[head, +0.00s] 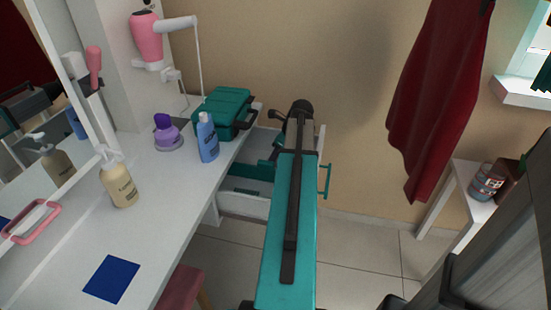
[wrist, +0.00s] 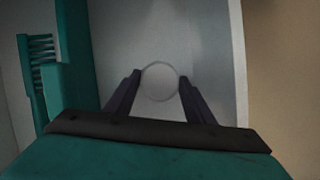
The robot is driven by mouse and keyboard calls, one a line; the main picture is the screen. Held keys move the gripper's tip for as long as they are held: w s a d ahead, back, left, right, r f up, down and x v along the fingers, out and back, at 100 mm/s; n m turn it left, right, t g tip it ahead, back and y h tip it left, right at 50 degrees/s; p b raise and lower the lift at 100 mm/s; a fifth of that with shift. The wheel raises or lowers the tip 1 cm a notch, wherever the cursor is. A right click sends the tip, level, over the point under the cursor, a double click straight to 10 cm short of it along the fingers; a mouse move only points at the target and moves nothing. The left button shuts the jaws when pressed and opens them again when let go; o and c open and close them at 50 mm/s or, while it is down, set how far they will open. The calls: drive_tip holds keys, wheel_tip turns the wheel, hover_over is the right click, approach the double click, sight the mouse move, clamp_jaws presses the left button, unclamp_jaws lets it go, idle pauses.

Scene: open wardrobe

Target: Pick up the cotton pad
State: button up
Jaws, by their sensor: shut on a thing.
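The cotton pad (wrist: 160,82) is a round, pale disc between the dark fingertips of my gripper (wrist: 161,79) in the wrist view. The fingers are shut on its left and right sides. The open white drawer (head: 243,205) lies under my arm in the head view, and its pale floor and wall (wrist: 210,55) show behind the pad in the wrist view. I cannot tell how far the pad is above the drawer floor. My arm hides the pad and the fingertips in the head view.
A teal toothed item (wrist: 40,65) lies left of my gripper. A red garment (head: 435,100) hangs at right.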

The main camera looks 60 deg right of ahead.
wheel_tip(320, 180, up, 18)
drive_tip(key=p, duration=0.2)
drive_tip(key=shift+p, duration=0.35)
idle(0.8)
